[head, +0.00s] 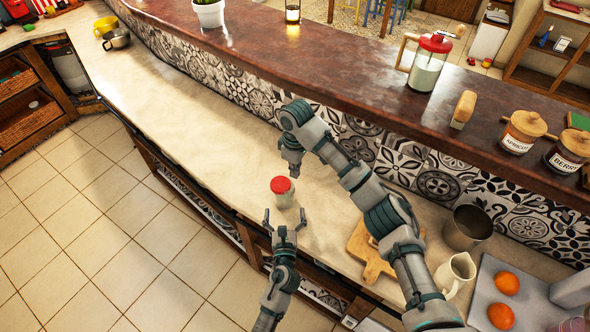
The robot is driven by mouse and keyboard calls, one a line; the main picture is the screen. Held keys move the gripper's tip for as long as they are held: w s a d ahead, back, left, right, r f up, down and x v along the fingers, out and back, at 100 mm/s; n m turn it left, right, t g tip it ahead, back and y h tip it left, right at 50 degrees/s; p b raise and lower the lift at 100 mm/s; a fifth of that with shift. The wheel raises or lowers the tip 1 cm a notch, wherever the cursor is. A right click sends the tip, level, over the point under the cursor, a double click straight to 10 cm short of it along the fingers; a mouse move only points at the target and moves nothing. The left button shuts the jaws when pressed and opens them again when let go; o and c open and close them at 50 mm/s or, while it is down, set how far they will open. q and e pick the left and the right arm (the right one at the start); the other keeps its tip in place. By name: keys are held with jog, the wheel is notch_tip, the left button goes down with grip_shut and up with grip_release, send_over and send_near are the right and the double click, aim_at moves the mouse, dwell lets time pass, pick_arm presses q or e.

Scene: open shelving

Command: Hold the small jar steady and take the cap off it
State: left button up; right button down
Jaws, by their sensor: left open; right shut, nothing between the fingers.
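The small glass jar (285,201) stands upright on the light counter, with its red cap (281,185) on top. My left gripper (285,215) is open just below the jar in the head view, its two fingers spread to either side of the jar's lower end. I cannot tell whether they touch the glass. My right gripper (294,174) is shut and empty, just above and to the right of the red cap, pointing down. It appears apart from the cap.
A wooden board (367,250), a metal pot (467,228) and a cream pitcher (455,274) stand right of the jar. A raised dark ledge (330,62) with a larger red-lidded jar (429,64) runs behind. The light counter (190,110) left of the jar is clear.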

pick_arm(q)
jog(key=shift+s+a, duration=0.1)
jog(key=shift+s, duration=1.75)
jog(key=shift+f, duration=0.1)
